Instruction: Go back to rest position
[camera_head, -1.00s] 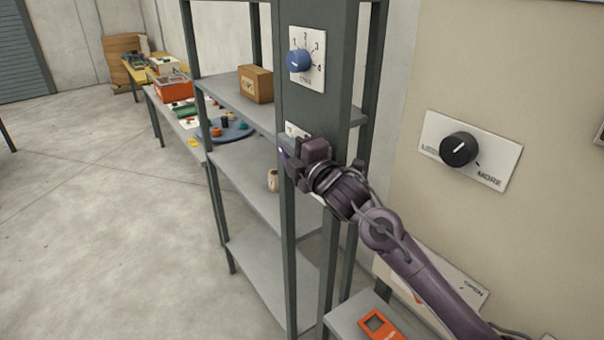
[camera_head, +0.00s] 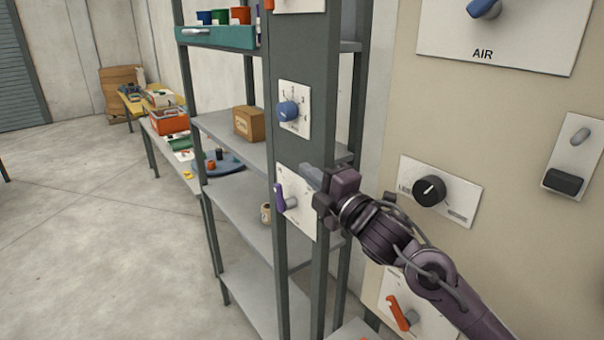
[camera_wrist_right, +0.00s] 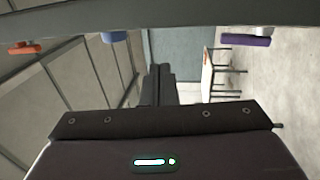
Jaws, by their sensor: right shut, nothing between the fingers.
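My right gripper (camera_head: 312,184) is in the head view, in front of the shelf post. It is shut and holds nothing. Its arm comes in from the lower right. Just left of the gripper is a white panel (camera_head: 302,221) with a purple lever handle (camera_head: 279,198), and the gripper covers part of that panel. The gripper appears apart from the lever, though depth is hard to judge. In the right wrist view the shut dark fingers (camera_wrist_right: 158,85) point away, and the purple handle (camera_wrist_right: 246,40) shows at the upper right. My left gripper is not in view.
The shelf post also carries a blue dial (camera_head: 288,110). The wall at right has a black knob (camera_head: 429,190), an orange lever (camera_head: 397,313) and an AIR switch (camera_head: 484,9). A cardboard box (camera_head: 249,123) sits on the shelf. Floor (camera_head: 90,230) at left is clear.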

